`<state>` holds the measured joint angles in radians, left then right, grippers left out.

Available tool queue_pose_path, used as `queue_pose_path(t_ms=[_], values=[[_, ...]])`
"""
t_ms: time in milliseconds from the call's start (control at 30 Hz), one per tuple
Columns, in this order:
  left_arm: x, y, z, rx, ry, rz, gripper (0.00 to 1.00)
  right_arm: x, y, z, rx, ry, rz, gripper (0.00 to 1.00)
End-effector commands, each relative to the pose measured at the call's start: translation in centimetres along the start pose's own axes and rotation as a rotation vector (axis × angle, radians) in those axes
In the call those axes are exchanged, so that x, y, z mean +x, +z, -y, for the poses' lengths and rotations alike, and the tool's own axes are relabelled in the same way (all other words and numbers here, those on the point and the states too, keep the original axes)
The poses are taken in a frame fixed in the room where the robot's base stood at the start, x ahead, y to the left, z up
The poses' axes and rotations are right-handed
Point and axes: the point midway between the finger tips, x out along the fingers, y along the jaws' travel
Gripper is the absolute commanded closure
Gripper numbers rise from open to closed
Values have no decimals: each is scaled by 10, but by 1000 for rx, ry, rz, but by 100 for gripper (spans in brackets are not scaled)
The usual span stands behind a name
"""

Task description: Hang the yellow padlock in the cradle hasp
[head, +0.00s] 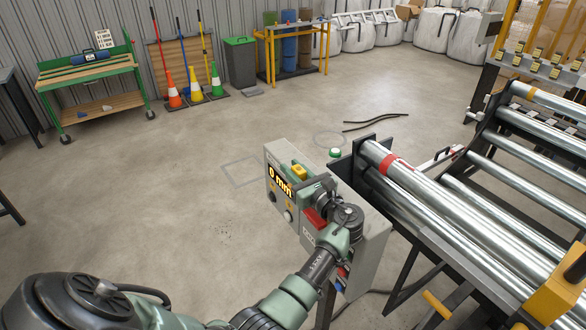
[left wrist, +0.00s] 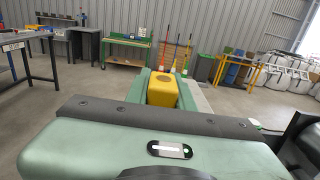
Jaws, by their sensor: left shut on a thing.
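The yellow padlock (head: 299,173) is between the fingers of my left gripper (head: 292,171), in front of the grey control box in the head view. In the left wrist view the padlock's rounded yellow body (left wrist: 162,91) sits between the green fingers, and the left gripper (left wrist: 163,84) is shut on it. Its shackle cannot be made out. The roller cradle (head: 440,205) is to the right of the gripper, apart from the padlock. I cannot make out the hasp clearly in either view. My right gripper is not in view.
The grey control box (head: 373,240) with a "0 mm" display stands close behind my left gripper and against the cradle's near side. Dark hoses (head: 375,121) lie on the floor beyond.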

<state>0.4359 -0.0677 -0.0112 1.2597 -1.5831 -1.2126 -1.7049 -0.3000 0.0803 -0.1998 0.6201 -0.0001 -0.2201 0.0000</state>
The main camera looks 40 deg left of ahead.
Motion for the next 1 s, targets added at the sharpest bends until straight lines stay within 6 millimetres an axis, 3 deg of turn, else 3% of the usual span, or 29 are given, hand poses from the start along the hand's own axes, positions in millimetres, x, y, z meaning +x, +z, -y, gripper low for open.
queue_pose_path(t_ms=[1000], values=[[-1, -32, -1, 10, 0, -5, 100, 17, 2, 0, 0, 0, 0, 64]])
